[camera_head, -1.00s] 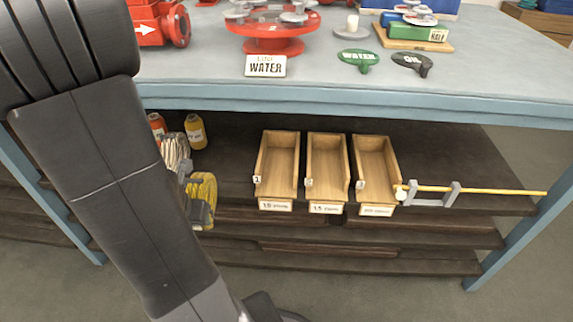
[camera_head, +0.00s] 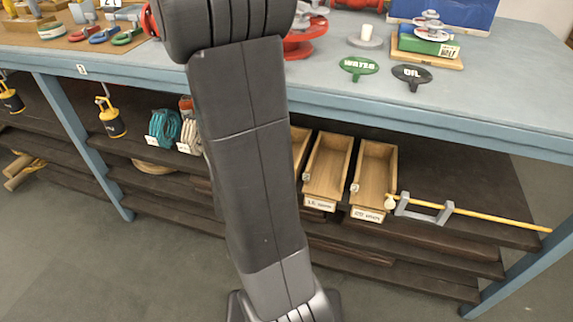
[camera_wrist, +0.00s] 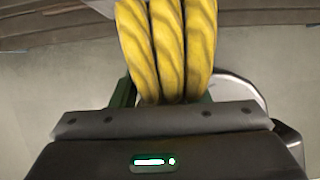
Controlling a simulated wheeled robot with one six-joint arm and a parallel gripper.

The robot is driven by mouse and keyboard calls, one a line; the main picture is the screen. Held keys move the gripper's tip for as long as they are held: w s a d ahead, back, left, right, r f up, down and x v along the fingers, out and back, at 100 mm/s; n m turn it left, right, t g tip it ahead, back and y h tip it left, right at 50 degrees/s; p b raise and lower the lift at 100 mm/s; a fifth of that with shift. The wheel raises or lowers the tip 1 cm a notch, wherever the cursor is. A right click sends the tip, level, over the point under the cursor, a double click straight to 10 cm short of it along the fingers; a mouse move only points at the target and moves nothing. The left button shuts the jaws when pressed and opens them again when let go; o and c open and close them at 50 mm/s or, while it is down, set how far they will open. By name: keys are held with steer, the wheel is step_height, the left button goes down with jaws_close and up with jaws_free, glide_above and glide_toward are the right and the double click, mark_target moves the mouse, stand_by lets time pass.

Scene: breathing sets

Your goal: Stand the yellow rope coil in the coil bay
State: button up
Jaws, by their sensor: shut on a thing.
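The yellow rope coil (camera_wrist: 168,45) fills the top middle of the wrist view as thick side-by-side loops. My gripper (camera_wrist: 164,95) is shut on its lower part, with dark green fingers either side. In the head view my arm hides the gripper and the yellow coil. A teal coil (camera_head: 164,127) and a pale coil (camera_head: 190,133) stand side by side on the shelf under the bench, left of my arm, with small white labels in front. I cannot make out the coil bay's empty place; my arm covers the shelf right of the pale coil.
Wooden bins (camera_head: 327,166) and a yellow rod on a grey holder (camera_head: 424,210) occupy the shelf at right. A blue bench leg (camera_head: 82,145) stands left of the coils. The bench edge (camera_head: 400,113) overhangs the shelf. Floor at lower left is clear.

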steer(key=w+d+f, duration=0.1)
steer(key=w, duration=0.4)
steer(key=w+d+f, duration=0.1)
steer(key=w+d, duration=0.1)
steer(key=w, duration=0.3)
steer(key=w+d+f+p, duration=0.1)
steer(key=w, duration=0.3)
steer(key=shift+w+d+f, duration=0.25)
steer(key=shift+w+d, duration=0.15)
steer(key=shift+f, duration=0.15)
steer(key=o, duration=1.2)
